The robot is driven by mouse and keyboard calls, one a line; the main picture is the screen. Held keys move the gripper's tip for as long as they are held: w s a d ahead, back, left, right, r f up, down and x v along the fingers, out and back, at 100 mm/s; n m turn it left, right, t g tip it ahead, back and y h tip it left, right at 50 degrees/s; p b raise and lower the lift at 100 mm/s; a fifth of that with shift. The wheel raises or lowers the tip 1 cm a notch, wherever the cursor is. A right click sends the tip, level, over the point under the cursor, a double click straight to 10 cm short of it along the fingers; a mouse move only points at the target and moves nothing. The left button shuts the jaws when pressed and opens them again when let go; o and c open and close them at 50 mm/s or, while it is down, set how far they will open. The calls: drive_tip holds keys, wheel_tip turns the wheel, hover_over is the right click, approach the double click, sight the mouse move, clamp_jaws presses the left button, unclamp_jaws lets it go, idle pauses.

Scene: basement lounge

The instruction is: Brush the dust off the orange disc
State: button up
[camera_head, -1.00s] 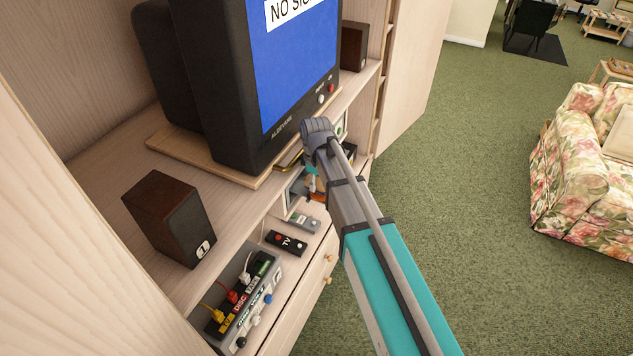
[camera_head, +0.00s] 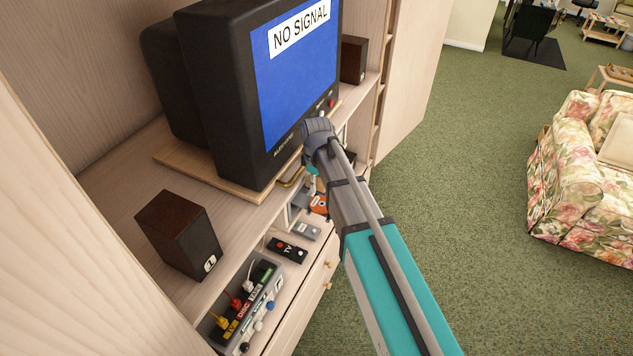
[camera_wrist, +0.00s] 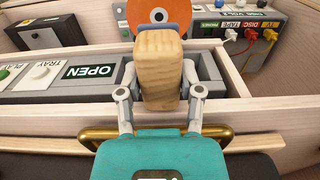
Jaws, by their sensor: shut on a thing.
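My gripper (camera_wrist: 160,78) is shut on a pale wooden block (camera_wrist: 158,50), which looks like a brush handle; no bristles show. The orange disc (camera_wrist: 146,14) is partly in view at the top of the wrist view, with a dark centre spot. The block covers its lower part, and I cannot tell whether they touch. In the head view the disc (camera_head: 319,202) shows on the cabinet shelf, just left of my arm, which hides part of it. Whether dust lies on it cannot be made out.
A grey panel labelled OPEN (camera_wrist: 90,71) and a brass handle (camera_wrist: 100,133) are close to my gripper. A TV remote (camera_head: 287,249) and a socket box with plugged cables (camera_head: 240,312) lie nearby. A television (camera_head: 230,110) and a speaker (camera_head: 178,235) stand above.

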drive_tip(key=shift+r, duration=0.1)
idle(0.3)
drive_tip(key=shift+r+p, duration=1.45)
drive_tip(key=shift+p, duration=0.05)
drive_tip(key=shift+f, duration=0.1)
